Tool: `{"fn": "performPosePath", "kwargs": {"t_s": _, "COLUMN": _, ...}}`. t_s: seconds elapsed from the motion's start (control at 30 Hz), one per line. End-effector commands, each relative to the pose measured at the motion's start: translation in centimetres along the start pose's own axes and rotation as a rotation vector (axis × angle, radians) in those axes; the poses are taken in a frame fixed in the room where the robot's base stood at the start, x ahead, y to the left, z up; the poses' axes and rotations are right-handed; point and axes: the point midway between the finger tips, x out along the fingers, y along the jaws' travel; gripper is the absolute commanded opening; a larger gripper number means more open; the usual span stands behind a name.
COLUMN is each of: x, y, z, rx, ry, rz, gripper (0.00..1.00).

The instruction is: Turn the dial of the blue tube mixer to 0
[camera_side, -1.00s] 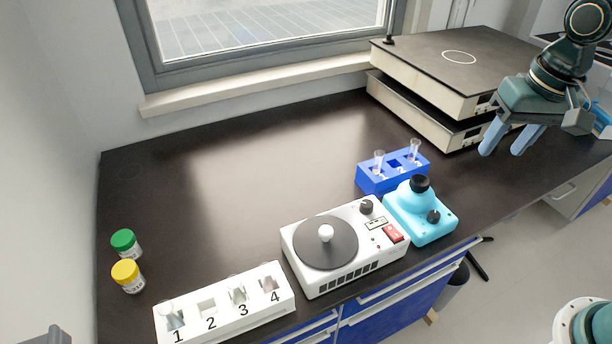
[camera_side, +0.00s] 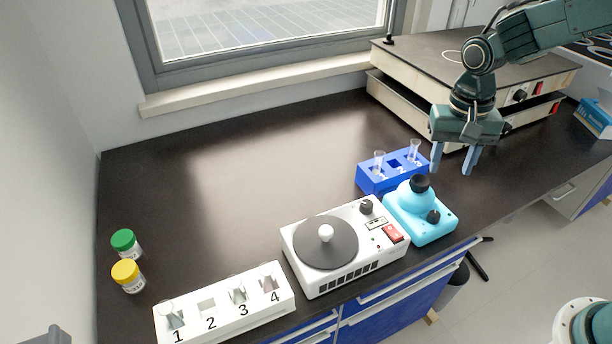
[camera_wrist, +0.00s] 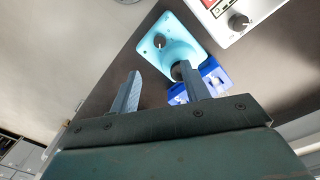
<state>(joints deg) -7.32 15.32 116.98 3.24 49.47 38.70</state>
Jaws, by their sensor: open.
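The blue tube mixer (camera_side: 420,219) stands near the front edge of the bench, right of the white centrifuge-like device. It has a black cup on top and a small black dial (camera_side: 433,217) on its front right. In the wrist view the mixer (camera_wrist: 178,48) and its dial (camera_wrist: 159,41) lie ahead of the fingers, and the black cup is partly behind the right finger. My gripper (camera_side: 454,172) is open and empty, above and to the right of the mixer, fingers pointing down. It also shows in the wrist view (camera_wrist: 160,88).
A blue rack (camera_side: 374,182) with tubes stands just behind the mixer. The white device (camera_side: 340,268) with a round dark plate is close on its left. A numbered white holder (camera_side: 228,318) and two capped jars (camera_side: 128,275) are farther left. Stacked flat devices (camera_side: 440,98) stand behind.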

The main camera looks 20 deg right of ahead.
Motion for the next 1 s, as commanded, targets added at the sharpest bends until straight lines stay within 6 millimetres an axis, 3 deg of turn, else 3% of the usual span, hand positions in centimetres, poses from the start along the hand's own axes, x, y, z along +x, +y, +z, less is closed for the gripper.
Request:
{"fn": "performPosePath", "kwargs": {"t_s": 0.27, "x": 2.0, "y": 0.1, "z": 0.0, "rx": 0.0, "ry": -0.003, "rz": 0.002, "gripper": 0.46}}
{"fn": "performPosePath", "kwargs": {"t_s": 1.0, "x": 11.9, "y": 0.1, "z": 0.1, "rx": -0.001, "ry": -0.003, "rz": 0.001, "gripper": 0.46}}
